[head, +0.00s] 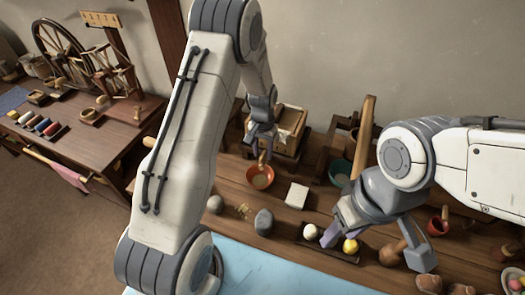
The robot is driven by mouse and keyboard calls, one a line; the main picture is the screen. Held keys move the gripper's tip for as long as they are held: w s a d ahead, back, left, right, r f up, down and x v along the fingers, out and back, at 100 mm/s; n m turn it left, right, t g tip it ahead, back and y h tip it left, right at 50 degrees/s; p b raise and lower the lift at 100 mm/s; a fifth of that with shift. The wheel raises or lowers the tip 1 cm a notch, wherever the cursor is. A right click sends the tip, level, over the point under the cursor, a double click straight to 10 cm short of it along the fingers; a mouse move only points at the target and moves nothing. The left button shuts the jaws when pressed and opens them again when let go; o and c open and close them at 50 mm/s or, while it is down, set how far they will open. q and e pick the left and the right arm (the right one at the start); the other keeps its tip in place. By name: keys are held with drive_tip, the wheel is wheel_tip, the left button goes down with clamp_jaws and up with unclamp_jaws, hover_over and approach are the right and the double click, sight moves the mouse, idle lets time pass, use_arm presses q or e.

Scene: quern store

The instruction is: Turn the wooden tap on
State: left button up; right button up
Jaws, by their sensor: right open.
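A wooden tap (262,159) shows as a short brown piece just above an orange bowl (260,178), in front of a wooden box (291,124). My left gripper (262,140) is pointed down at the tap and covers its upper part. I cannot tell whether its fingers touch the tap or are closed, nor how the tap's handle is turned. My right gripper (374,240) is open over the front of the bench, its two fingers spread apart. A yellow ball (350,246) shows between them in the picture, not visibly gripped.
On the bench lie a white block (297,195), grey stones (264,222), a pale ball (310,231) and a red cup (438,222). A teal bowl (340,173) sits by a wooden post (365,135). A spinning wheel (60,50) stands on a left table.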

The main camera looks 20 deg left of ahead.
sight(263, 154)
use_arm(q)
wheel_tip(263, 154, up, 10)
drive_tip(key=b, duration=0.1)
drive_tip(key=shift+r, duration=0.25)
idle(0.5)
